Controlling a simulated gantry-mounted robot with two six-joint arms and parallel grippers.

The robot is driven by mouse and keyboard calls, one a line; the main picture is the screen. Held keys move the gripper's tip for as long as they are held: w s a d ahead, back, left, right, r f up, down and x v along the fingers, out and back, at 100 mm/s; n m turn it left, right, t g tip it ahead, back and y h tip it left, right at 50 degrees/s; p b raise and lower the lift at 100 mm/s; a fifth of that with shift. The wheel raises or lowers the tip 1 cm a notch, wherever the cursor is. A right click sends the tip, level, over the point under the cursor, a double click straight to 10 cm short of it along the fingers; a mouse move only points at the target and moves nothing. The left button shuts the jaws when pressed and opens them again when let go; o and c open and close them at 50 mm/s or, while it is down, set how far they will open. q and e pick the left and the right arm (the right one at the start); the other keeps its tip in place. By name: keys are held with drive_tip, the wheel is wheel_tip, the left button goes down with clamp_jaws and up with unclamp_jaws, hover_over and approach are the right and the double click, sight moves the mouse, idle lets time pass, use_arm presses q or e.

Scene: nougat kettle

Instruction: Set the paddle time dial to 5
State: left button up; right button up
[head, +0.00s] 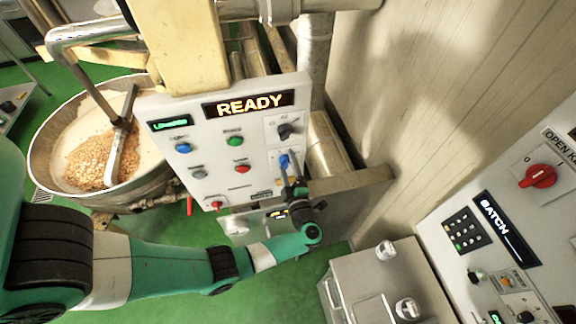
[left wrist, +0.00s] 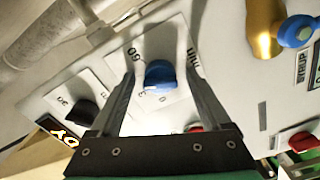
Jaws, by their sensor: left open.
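The blue dial (head: 284,160) is on the lower right of the white control panel (head: 158,104) under a lit READY sign. In the left wrist view the blue dial (left wrist: 160,75) sits on a white plate with "60", "0" and "MIN" printed around it. Its exact setting is too small to read. My left gripper (head: 290,168) is at the panel, and in the left wrist view its open fingers (left wrist: 158,85) stand either side of the blue dial. I cannot tell whether they touch it. My right gripper is not in view.
A black knob (head: 285,131) is just above the blue dial. Several coloured buttons, including a green one (head: 233,142), are to its left. A kettle (head: 45,150) of nuts stands at left. A panel with a red switch (head: 538,176) and a grey metal box (head: 375,280) are at right.

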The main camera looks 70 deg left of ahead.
use_arm(q)
drive_tip(key=s+d+b, duration=0.1)
drive_tip(key=d+b, duration=0.1)
drive_tip(key=d, duration=0.9)
drive_tip(key=shift+s+d, duration=0.25)
drive_tip(key=shift+s, duration=0.15)
